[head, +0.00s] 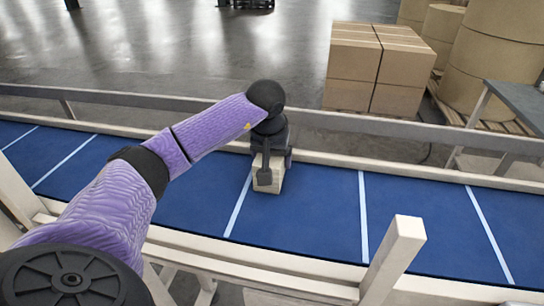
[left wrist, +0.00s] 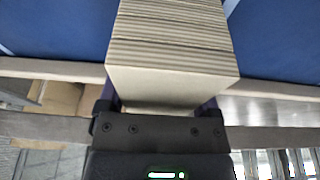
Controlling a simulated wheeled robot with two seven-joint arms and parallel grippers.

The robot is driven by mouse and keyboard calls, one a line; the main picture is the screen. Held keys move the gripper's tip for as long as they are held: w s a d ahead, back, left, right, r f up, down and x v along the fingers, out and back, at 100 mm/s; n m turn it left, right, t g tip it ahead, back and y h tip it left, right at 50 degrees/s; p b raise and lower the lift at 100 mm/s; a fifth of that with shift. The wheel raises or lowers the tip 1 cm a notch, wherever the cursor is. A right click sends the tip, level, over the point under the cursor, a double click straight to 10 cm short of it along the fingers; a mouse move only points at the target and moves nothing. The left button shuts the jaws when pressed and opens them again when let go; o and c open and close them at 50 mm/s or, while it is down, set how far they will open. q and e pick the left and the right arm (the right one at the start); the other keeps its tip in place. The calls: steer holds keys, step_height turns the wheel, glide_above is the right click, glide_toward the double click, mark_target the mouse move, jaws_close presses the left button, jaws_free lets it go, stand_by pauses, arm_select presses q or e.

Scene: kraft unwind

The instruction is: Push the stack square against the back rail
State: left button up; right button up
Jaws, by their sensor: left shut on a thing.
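The stack (head: 272,186) is a pale beige block on the blue belt, near its far side. In the left wrist view the stack (left wrist: 172,42) shows many thin flat layers edge-on and a smooth pale end face. My left gripper (head: 266,172) is shut on the stack, one dark finger showing on its near side. The back rail (head: 400,172) is the pale strip along the belt's far edge; it also shows in the left wrist view (left wrist: 50,69). The gripper hides where stack and rail meet, so I cannot tell whether they touch. My right gripper is out of view.
The blue belt (head: 410,215) has white cross lines and is clear on both sides of the stack. A grey side rail (head: 390,126) runs beyond it. A pale post (head: 393,255) rises at the near edge. Cartons (head: 375,60) and large rolls (head: 495,60) stand behind.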

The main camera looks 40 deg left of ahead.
arm_select(q)
steer(key=shift+f, duration=0.1)
steer(key=o, duration=1)
steer(key=shift+o, duration=0.2)
steer(key=shift+s, duration=0.1)
steer(key=p+v, duration=0.1)
steer(key=v, duration=0.8)
steer(key=shift+p, duration=0.4)
steer(key=shift+d+r, duration=0.1)
steer(key=shift+r, duration=0.4)
